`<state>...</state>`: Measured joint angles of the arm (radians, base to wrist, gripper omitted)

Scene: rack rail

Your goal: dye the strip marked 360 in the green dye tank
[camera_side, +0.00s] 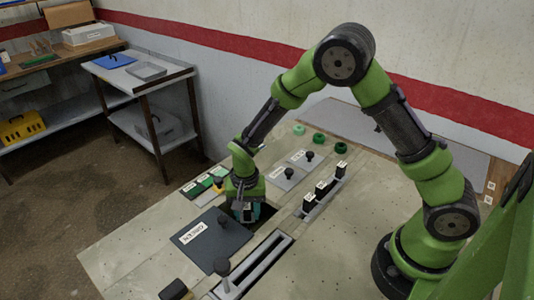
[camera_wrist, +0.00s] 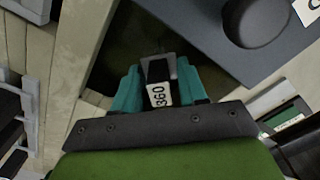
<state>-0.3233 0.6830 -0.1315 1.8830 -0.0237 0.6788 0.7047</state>
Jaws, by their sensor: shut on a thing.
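My gripper (camera_side: 246,212) points down over the worktop, at a dark square opening (camera_side: 264,224) in it. In the wrist view its teal fingers (camera_wrist: 158,90) are shut on the black clip end of a strip with a white label reading 360 (camera_wrist: 159,94). The strip's lower part is hidden, so I cannot tell how deep it reaches. The tank opening (camera_wrist: 112,52) looks dark greenish inside.
A rack (camera_side: 310,210) holds several black-topped strips right of the opening. A long slotted rail (camera_side: 258,268) lies in front, near a black knob on a post (camera_side: 222,268).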

